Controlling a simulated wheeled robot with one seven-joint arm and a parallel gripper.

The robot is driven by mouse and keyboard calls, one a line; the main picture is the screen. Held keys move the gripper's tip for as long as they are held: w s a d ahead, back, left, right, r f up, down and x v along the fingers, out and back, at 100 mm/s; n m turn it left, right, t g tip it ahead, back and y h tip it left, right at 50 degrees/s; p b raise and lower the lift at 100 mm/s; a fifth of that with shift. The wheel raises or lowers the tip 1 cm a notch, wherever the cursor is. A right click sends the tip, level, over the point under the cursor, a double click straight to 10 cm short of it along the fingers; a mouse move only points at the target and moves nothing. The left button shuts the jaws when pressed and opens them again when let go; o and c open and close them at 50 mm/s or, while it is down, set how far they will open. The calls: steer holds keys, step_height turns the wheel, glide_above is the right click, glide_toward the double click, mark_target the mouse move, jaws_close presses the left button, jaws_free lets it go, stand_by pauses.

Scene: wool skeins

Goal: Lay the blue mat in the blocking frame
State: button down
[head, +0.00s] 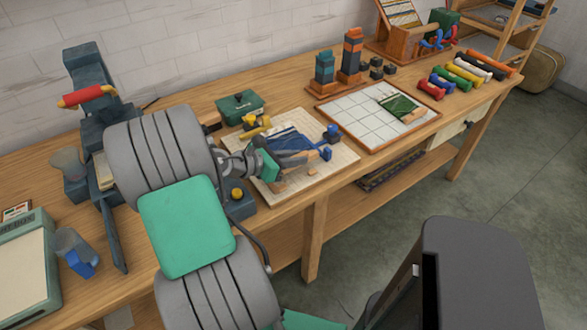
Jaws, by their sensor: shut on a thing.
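The blue mat (284,135) lies on or just above a pale board (325,172) in the middle of the bench, partly hidden by my gripper. My gripper (312,158) reaches in from the left and is shut on the blue mat; the exact grip is hard to make out. The blocking frame (352,116) is to the right of the board, a white gridded panel with a wooden rim. A green mat (399,105) lies at its right part. The left and middle of the frame are bare.
Small blue and yellow pieces, such as the blue one (327,153), sit at the board's edges. A green box (240,105) stands behind it. Dark posts (352,52) stand behind the frame. Coloured skeins (464,76) lie to the right. A winder (90,105) stands left.

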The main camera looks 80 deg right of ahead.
steer(key=shift+w+d+f, duration=0.15)
steer(key=shift+f, duration=0.8)
steer(key=shift+w+d+f, duration=0.1)
steer(key=shift+f, duration=0.85)
steer(key=shift+f, duration=0.1)
steer(key=c, duration=1.4)
jaws_free()
steer(key=shift+o, duration=0.2)
steer(key=v, duration=1.2)
steer(key=shift+w, duration=0.1)
